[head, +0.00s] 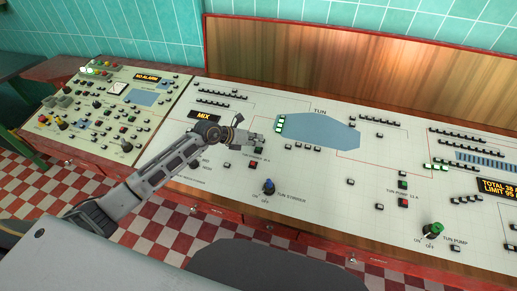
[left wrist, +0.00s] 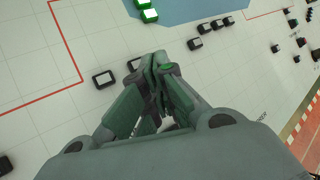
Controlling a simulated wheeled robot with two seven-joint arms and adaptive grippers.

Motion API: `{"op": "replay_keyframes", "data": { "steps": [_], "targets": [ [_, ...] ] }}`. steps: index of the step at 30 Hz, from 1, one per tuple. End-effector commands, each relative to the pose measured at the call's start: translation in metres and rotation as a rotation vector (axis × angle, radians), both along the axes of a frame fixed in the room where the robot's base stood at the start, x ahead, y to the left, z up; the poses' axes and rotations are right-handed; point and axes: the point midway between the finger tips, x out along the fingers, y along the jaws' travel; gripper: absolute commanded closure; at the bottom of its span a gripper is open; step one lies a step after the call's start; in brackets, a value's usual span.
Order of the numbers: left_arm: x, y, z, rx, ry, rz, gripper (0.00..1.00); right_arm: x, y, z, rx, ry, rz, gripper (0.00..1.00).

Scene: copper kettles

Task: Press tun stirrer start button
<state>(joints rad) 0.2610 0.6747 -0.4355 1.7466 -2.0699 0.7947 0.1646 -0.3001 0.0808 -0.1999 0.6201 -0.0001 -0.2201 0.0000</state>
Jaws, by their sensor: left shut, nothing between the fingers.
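The tun control panel (head: 310,181) is a pale sloped board with a blue tun shape on it. My left gripper (head: 256,140) is shut and empty, low over the panel just left of the tun shape. A green button (head: 259,151) shows just below its fingertips, with a red button (head: 254,166) under it. My right gripper is not in view.
A "MIX" display (head: 204,115) and rows of small dark buttons surround my arm. A green tun pump button (head: 403,184), a red one (head: 402,202) and a green knob (head: 432,230) are to the right. Another panel (head: 108,112) is at the left. A wooden back board (head: 340,60) rises behind.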

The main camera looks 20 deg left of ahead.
Motion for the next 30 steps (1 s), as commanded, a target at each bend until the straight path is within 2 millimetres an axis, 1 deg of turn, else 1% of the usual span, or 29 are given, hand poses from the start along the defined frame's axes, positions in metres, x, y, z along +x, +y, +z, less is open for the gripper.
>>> {"op": "replay_keyframes", "data": {
  "steps": [8, 19, 30],
  "targets": [
    [0.0, 0.0, -0.0003, 0.0, 0.0, 0.0, 1.0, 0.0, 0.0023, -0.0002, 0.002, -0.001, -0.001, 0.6],
    [0.0017, 0.0001, -0.0083, 0.0, 0.0, 0.0, 1.0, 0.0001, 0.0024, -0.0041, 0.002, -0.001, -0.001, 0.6],
    [0.0018, -0.0001, -0.0085, 0.0, 0.0, 0.0, 1.0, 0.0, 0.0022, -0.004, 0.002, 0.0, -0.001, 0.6]
  ]
}}
